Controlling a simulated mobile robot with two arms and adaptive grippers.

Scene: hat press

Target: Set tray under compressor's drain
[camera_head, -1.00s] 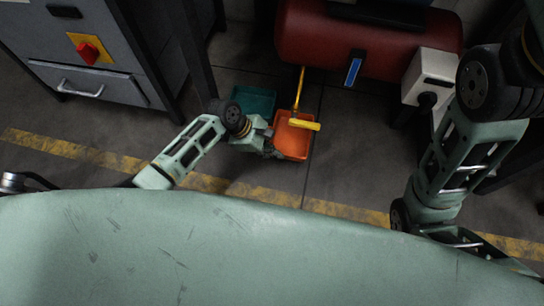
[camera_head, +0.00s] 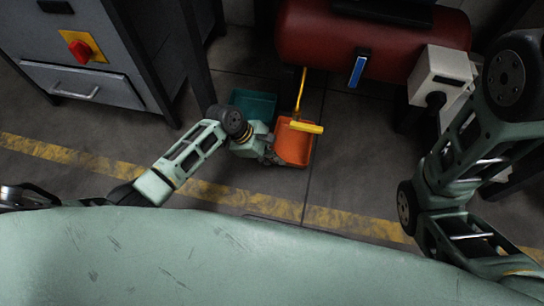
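An orange tray (camera_head: 291,153) lies on the floor in the head view, in front of the red compressor tank (camera_head: 370,35). A yellow pipe (camera_head: 300,97) comes down from the tank's underside, and its yellow crosspiece (camera_head: 306,127) overlaps the tray's far part in this view. I cannot tell the height between them. My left gripper (camera_head: 271,157) is at the tray's left near edge. Its fingers are small and dark, so I cannot tell whether they grip the rim. My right arm (camera_head: 455,170) shows at the right; its gripper is out of view.
A teal tray (camera_head: 254,104) lies left of the orange one. A blue handle (camera_head: 357,70) hangs at the tank's front, beside a white box (camera_head: 437,75). A grey cabinet (camera_head: 95,60) stands at the left. Floor near the yellow stripe (camera_head: 340,219) is clear.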

